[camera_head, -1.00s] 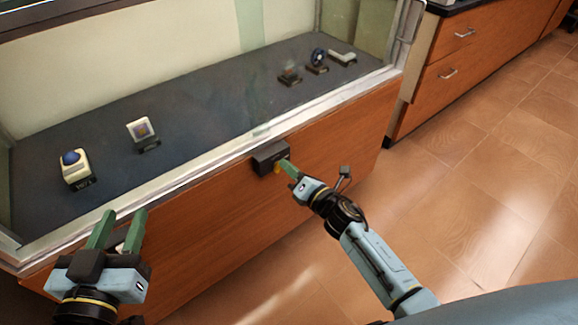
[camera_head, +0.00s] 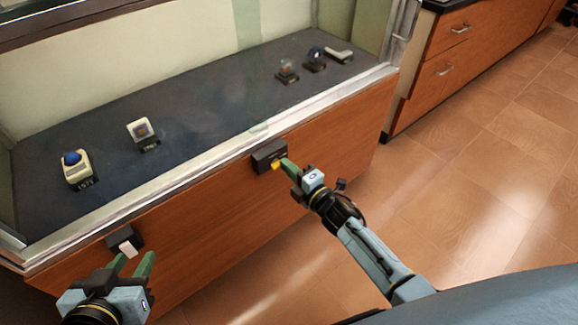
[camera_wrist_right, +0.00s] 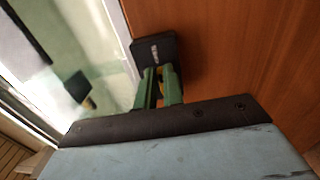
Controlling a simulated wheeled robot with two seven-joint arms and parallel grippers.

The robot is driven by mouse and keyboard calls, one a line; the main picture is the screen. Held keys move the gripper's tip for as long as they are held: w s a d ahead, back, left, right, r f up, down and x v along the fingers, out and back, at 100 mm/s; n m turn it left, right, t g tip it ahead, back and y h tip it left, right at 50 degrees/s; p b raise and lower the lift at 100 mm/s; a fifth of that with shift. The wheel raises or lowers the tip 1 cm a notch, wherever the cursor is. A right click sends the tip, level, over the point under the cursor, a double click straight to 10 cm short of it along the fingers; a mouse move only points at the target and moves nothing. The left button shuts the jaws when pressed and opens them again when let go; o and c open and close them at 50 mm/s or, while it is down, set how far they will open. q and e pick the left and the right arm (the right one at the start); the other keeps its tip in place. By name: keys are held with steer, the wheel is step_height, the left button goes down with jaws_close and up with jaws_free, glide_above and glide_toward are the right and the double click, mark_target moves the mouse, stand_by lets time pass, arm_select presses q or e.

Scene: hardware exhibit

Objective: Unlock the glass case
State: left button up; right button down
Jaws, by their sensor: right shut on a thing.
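The glass case (camera_head: 190,170) has a metal lower rim above a wooden front. A black lock box (camera_head: 268,155) is fixed to that front, right of centre; it also shows in the right wrist view (camera_wrist_right: 155,50). My right gripper (camera_head: 284,164) is shut on a small yellow thing (camera_head: 275,166), seemingly a key, at the lock box. The fingers (camera_wrist_right: 159,75) mostly hide it in the right wrist view; how deep it sits cannot be told. A second black box (camera_head: 124,238) with a white piece (camera_head: 128,248) is at the left. My left gripper (camera_head: 134,262) is open and empty just below it.
Inside the case, a cream device with a blue ball (camera_head: 75,168), a small framed piece (camera_head: 141,132) and several small exhibits stand on the dark floor. A wooden drawer cabinet (camera_head: 450,65) stands at the right. The tiled floor (camera_head: 480,170) is clear.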

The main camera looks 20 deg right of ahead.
arm_select(q)
steer(key=shift+s+f, duration=0.1)
stand_by(0.4)
arm_select(e)
steer(key=c, duration=1.5)
jaws_free()
steer(key=shift+s, duration=0.15)
